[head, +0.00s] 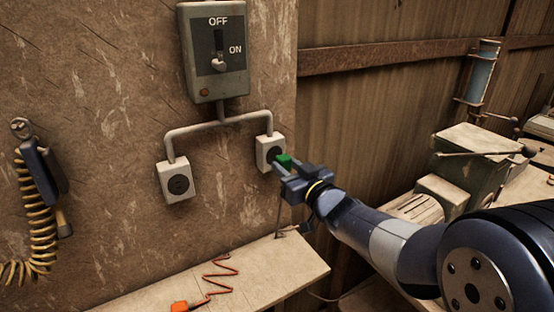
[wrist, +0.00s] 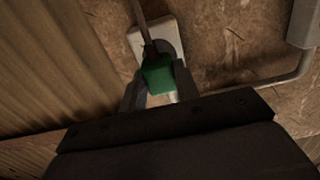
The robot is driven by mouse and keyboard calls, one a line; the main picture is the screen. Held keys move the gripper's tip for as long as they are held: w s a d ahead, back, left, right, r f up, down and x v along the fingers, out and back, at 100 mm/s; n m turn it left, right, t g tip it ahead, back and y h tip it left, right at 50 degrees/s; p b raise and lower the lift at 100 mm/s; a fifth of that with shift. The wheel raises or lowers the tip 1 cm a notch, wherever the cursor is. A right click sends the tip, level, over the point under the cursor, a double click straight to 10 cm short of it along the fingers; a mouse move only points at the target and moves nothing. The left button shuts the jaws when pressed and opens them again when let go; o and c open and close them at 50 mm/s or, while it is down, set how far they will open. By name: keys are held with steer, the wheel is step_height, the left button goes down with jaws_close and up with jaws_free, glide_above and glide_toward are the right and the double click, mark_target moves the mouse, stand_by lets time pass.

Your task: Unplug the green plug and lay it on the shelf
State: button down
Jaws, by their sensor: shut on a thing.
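The green plug (head: 285,159) is between the fingers of my gripper (head: 280,166), in front of the right wall socket (head: 264,143). In the wrist view the green plug (wrist: 158,77) sits between both fingertips (wrist: 157,88), which are shut on it. The white socket plate (wrist: 139,40) is right behind it. Whether its pins are still in the socket is hidden. A dark cord (wrist: 147,33) runs from the plug. The pale wooden shelf (head: 262,272) is below the sockets.
The left socket (head: 172,172) is empty. A switch box (head: 205,83) marked OFF and ON hangs above, its lever down. An orange plug (head: 181,306) with a coiled cord lies on the shelf's front part. A yellow coiled cord (head: 40,225) hangs at left. The shelf's right half is mostly clear.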

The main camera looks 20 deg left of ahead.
steer(key=shift+v, duration=1.55)
steer(key=b, duration=2.5)
glide_above(278, 268)
step_height(278, 268, down, 23)
steer(key=shift+f, duration=0.1)
steer(key=shift+f+b, duration=2)
steer(key=shift+f, duration=0.45)
steer(key=c, duration=1)
jaws_free()
steer(key=shift+o, duration=0.2)
steer(key=shift+d+r, duration=0.1)
